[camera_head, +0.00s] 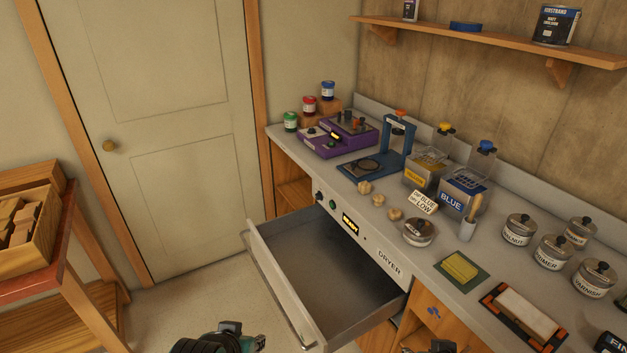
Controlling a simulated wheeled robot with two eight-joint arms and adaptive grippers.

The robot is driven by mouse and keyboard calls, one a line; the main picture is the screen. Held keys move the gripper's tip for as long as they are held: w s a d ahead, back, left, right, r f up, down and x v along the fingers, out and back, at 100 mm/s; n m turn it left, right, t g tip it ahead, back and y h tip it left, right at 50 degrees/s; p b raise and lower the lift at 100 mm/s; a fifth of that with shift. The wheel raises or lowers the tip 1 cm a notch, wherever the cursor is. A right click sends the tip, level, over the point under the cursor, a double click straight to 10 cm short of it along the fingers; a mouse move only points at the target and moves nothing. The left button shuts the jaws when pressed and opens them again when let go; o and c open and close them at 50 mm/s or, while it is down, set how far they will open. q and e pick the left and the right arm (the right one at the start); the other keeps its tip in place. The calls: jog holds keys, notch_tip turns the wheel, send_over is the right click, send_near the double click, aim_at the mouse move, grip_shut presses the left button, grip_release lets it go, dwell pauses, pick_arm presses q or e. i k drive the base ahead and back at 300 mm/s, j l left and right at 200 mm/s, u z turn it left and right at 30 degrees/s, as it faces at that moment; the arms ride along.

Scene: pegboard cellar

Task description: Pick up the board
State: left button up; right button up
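I cannot tell for certain which thing is the board. A pale flat block (525,310) lies in a dark tray with orange corners at the counter's lower right. Flat wooden pieces (22,222) stand in a wooden crate (50,236) at the left. My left gripper (240,335) shows only partly at the bottom edge, in front of the open drawer. My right gripper (441,346) barely shows at the bottom edge, below the counter front. Neither gripper's fingers are clear, and I see nothing held.
The dryer drawer (318,275) is pulled out and looks empty. The counter carries a purple device (340,137), a blue stand (378,165), yellow and blue tanks, wooden knobs, several lidded tins and a yellow pad (460,268). Bare floor (190,305) lies between cart and drawer.

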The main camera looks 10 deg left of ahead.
aim_at(536, 323)
jog(key=z, duration=1.45)
